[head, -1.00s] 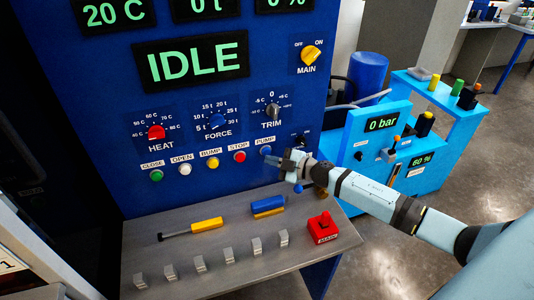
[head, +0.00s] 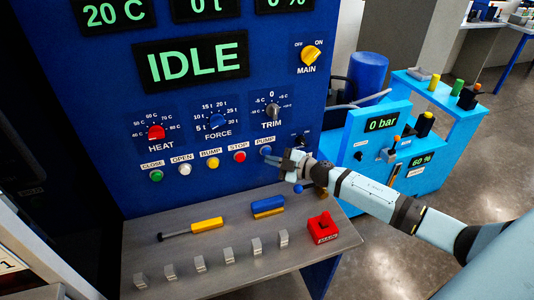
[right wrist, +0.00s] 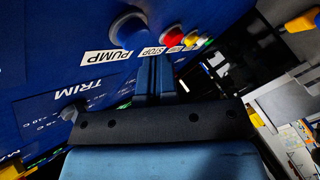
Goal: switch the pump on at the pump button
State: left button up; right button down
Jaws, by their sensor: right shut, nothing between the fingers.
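The blue pump button (head: 265,150) sits under the PUMP label at the right end of the button row on the blue panel. It also shows large in the right wrist view (right wrist: 130,28), with the PUMP label (right wrist: 105,57) beside it. My right gripper (head: 273,160) is shut and empty, its tips close to the panel just below and right of the button. In the right wrist view its fingers (right wrist: 154,75) point at the panel beside the button. I cannot tell whether they touch anything. My left gripper is not in view.
The red stop button (head: 239,156) is left of the pump button, with several others beyond. The trim knob (head: 272,111) is above. A grey shelf (head: 200,245) below holds a yellow-handled tool (head: 206,225), a blue-yellow block (head: 267,207) and a red block (head: 323,229). The display (head: 190,63) reads IDLE.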

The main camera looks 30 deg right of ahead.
jog(key=shift+w, duration=0.15)
jog(key=shift+w+d, duration=0.1)
jog(key=shift+w, duration=0.15)
jog(key=shift+w+d, duration=0.15)
jog(key=shift+w, duration=0.35)
dwell(0.6)
dwell(0.3)
jog(key=shift+s+a+p, duration=0.25)
jog(key=shift+s+p, duration=0.3)
jog(key=shift+s, duration=0.35)
jog(key=s+p, duration=0.1)
jog(key=s, duration=0.1)
jog(key=s+a, duration=0.1)
jog(key=s, duration=0.2)
jog(key=shift+a+p, duration=0.1)
jog(key=shift+p, duration=0.3)
